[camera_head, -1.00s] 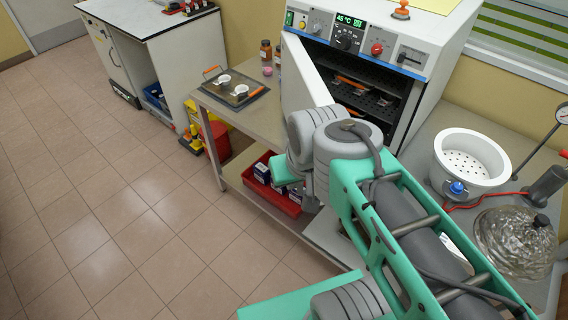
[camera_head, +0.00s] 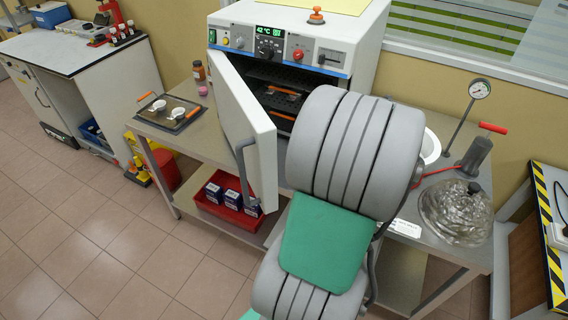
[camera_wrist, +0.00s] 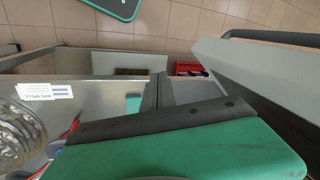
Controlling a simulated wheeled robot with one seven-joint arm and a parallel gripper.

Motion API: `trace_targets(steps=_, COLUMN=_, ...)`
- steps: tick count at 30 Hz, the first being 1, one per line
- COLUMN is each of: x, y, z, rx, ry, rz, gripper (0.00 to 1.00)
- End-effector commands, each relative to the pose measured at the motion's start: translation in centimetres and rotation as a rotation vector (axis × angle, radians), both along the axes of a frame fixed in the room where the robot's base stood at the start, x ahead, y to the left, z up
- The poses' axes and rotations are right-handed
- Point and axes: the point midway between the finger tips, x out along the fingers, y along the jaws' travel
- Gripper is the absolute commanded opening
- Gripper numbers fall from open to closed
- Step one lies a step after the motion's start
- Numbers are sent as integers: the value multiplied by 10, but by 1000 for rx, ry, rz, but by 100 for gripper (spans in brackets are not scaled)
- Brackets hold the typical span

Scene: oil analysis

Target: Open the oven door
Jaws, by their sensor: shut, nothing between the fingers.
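The white oven (camera_head: 375,35) stands on the bench with its door (camera_head: 240,105) partly open, hinged at the left. The dark cavity and racks (camera_head: 283,92) show between door and body. The door's grey bar handle (camera_head: 241,165) is on its outer side, facing left. In the wrist view the door (camera_wrist: 255,80) slopes in from the right, with its dark handle (camera_wrist: 270,37) at the top. My gripper (camera_wrist: 157,90) is shut and empty, left of the door and apart from the handle. In the head view my arm hides the gripper.
A tray with white cups (camera_head: 170,112) lies left on the bench. A red bin with boxes (camera_head: 225,210) sits on the shelf below. Right of my arm are a white bowl (camera_head: 431,148), a glass lid (camera_head: 455,212) and a gauge (camera_head: 479,89). Floor at left is open.

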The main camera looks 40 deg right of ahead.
Motion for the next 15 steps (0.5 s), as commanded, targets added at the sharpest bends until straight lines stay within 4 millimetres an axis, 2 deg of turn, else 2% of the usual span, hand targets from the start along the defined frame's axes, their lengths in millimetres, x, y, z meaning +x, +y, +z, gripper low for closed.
trace_targets(steps=1, x=0, y=-23, z=0, rx=18, ry=-54, rz=9, gripper=0)
trace_targets(steps=3, x=10, y=-43, z=11, rx=22, ry=-145, rz=77, gripper=0)
trace_targets(steps=6, x=27, y=-57, z=37, rx=4, ry=-264, rz=218, gripper=0)
trace_targets(steps=8, x=36, y=-57, z=55, rx=-11, ry=-324, rz=316, gripper=0)
trace_targets(steps=12, x=49, y=-42, z=92, rx=-42, ry=-417, rz=522, gripper=0)
trace_targets(steps=15, x=51, y=-30, z=103, rx=-43, ry=-443, rz=596, gripper=0)
